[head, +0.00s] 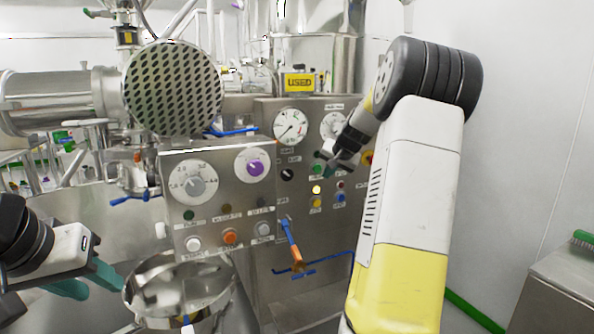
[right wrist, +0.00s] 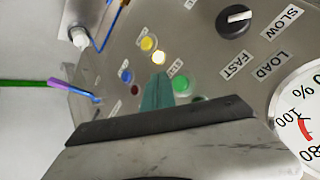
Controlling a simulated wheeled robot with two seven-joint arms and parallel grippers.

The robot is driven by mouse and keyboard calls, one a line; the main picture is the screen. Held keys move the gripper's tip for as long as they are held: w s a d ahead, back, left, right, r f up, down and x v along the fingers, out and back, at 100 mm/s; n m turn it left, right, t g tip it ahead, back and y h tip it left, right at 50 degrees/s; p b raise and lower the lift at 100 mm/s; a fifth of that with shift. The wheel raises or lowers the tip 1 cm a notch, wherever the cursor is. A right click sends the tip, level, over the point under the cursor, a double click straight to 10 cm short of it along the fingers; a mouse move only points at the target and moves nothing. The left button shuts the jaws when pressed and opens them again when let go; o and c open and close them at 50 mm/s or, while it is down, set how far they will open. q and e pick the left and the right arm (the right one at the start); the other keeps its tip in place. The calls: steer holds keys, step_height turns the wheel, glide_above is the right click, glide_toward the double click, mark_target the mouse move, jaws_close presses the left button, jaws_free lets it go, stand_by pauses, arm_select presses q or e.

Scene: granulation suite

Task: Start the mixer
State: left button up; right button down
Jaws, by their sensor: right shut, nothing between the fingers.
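The mixer control panel (head: 262,200) stands ahead with gauges and several coloured buttons. My right gripper (head: 327,170) is shut and empty, its teal tips close to the green button (head: 318,168). In the right wrist view the shut teal fingertips (right wrist: 157,92) are just left of the green button (right wrist: 182,85); I cannot tell whether they touch the panel. A lit yellow-white lamp (head: 317,189) is below the green button, near a yellow button (head: 317,203), a red one (right wrist: 135,90) and a blue one (head: 340,198). My left gripper (head: 92,282) has its teal fingers apart, low at left.
A nearer grey panel (head: 215,210) with dials and buttons stands left of it. A steel bowl (head: 180,290) is below that. A black selector knob (right wrist: 235,20) carries SLOW and FAST labels. A steel cabinet (head: 560,290) is at right.

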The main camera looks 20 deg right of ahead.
steer(key=shift+w+a, duration=0.1)
steer(key=shift+w, duration=1.05)
steer(key=shift+w, duration=0.1)
stand_by(1.2)
steer(key=shift+w, duration=0.3)
steer(key=shift+w, duration=0.4)
stand_by(0.6)
steer(key=shift+s, duration=0.85)
steer(key=s, duration=0.5)
steer(key=shift+d, duration=0.2)
